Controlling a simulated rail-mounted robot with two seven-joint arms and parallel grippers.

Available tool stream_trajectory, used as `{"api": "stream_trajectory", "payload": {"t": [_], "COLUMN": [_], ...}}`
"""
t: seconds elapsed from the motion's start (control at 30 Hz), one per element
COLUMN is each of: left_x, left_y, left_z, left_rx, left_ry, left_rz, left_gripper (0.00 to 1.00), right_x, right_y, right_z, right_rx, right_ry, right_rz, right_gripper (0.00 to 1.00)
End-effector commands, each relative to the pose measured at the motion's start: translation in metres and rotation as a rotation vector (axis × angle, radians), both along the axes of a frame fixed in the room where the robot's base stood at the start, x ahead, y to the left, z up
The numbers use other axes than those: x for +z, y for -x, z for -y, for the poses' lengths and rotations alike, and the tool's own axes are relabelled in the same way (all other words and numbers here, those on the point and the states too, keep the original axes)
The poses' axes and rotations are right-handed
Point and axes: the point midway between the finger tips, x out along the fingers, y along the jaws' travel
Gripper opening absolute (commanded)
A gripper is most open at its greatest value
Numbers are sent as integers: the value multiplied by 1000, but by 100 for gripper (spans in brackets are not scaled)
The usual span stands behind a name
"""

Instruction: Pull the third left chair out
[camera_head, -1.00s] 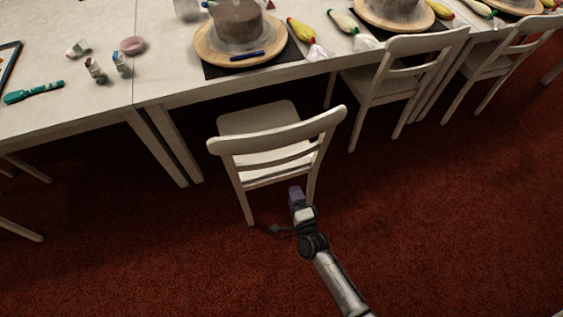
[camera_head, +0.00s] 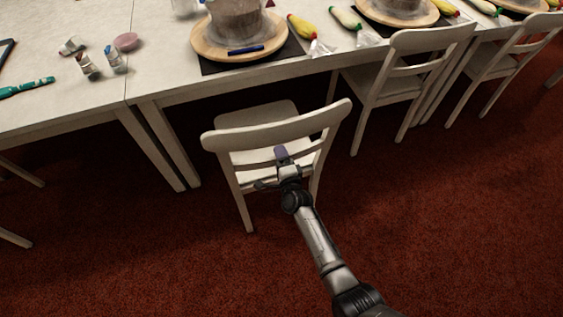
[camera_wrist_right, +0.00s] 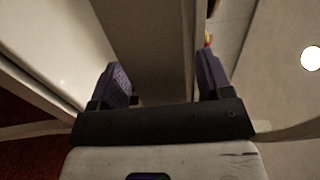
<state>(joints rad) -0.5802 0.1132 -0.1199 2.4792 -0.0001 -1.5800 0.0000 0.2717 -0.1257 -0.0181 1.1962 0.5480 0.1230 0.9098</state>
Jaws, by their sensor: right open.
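The nearest white wooden chair (camera_head: 240,138) stands in the middle of the head view, its back toward me and its seat partly under the table edge. My right gripper (camera_head: 281,154) is at the chair's back, below the curved top rail, and overlaps the slats in the picture. In the right wrist view the gripper (camera_wrist_right: 162,82) is open, with purple finger pads apart. A pale rail-like part of the chair (camera_wrist_right: 152,45) shows between and beyond the fingers; I cannot tell whether they touch it. My left gripper is not in view.
The white table (camera_head: 170,84) holds a cake turntable (camera_head: 215,48), piping bags and small jars. A second chair (camera_head: 425,42) and a third (camera_head: 530,30) stand to the right along the table. The red carpet (camera_head: 450,230) in front is clear.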

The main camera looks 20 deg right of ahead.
Motion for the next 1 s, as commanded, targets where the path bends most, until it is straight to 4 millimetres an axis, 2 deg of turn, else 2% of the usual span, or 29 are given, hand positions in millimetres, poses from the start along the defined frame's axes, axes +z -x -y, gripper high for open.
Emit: {"api": "stream_trajectory", "payload": {"t": [0.3,1.0], "left_x": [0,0], "left_y": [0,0], "left_z": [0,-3], "left_rx": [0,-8], "left_ry": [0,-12], "left_rz": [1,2], "left_gripper": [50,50], "right_x": [1,1], "right_y": [-1,-1], "right_z": [0,0], "right_rx": [0,0], "right_ry": [0,0], "right_rz": [1,1], "right_gripper": [70,3]}}
